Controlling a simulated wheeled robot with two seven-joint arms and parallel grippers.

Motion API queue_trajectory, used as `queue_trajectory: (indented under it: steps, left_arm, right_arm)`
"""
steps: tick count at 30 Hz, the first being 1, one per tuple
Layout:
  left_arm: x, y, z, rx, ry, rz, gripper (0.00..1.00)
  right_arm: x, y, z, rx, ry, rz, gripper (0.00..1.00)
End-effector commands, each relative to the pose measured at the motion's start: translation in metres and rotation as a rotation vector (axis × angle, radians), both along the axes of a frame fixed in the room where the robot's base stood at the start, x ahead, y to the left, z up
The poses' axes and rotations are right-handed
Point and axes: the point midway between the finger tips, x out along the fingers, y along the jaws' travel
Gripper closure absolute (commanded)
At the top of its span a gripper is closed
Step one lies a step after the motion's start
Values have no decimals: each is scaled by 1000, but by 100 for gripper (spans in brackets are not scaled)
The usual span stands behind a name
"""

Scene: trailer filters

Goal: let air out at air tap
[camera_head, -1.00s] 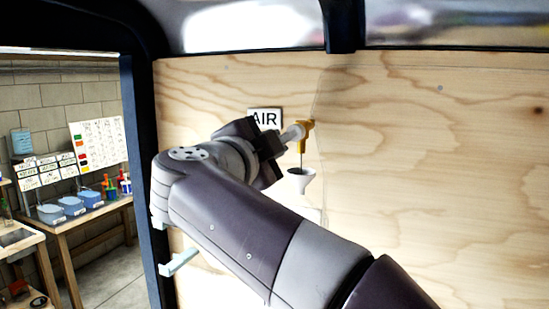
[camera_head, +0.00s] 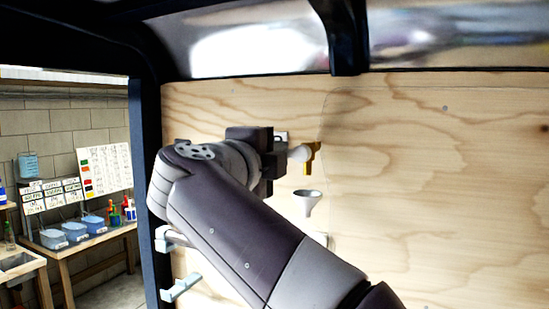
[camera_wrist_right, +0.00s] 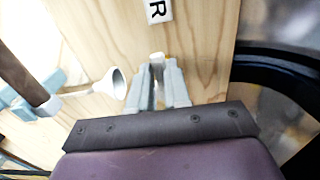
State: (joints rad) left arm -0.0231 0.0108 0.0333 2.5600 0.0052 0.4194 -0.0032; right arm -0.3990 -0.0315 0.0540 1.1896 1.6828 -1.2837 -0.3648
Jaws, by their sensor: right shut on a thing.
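The air tap (camera_head: 313,158), with a yellow body, stands out from the plywood wall at centre. My right gripper (camera_wrist_right: 158,85) is shut at the tap, on its pale handle (camera_wrist_right: 157,58). The grip itself is hidden in the head view by my wrist. No stream shows between tap and funnel. The AIR sign is mostly hidden behind my gripper in the head view; its last letter shows on the sign (camera_wrist_right: 157,10) in the wrist view. My left gripper is out of view.
A dark frame post (camera_head: 143,190) borders the plywood on the left. Pale brackets (camera_head: 180,288) stick out at lower left. A workbench with blue bins (camera_head: 77,231) stands beyond the opening. The plywood right of the tap (camera_head: 440,170) is clear.

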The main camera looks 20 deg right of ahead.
Motion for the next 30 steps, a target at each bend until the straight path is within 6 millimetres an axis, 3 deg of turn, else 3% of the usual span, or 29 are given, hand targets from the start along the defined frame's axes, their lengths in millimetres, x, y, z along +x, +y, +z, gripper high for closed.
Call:
queue_trajectory:
  steps: [11,12,13,14,23,26,30]
  left_arm:
    - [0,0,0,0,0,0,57]
    - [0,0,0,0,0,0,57]
    - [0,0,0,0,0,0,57]
    - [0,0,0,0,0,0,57]
    - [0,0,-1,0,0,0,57]
    - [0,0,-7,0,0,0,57]
    - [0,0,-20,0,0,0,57]
  right_arm:
    - [-1,0,2,4,-9,1,100]
    - [-1,0,2,4,-9,1,70]
    - [-1,0,2,3,-8,1,60]
    - [-1,0,2,3,-8,1,57]
    - [-2,1,0,2,-6,1,57]
    - [-8,10,-1,2,-7,4,57]
    - [-30,37,-4,4,-7,9,57]
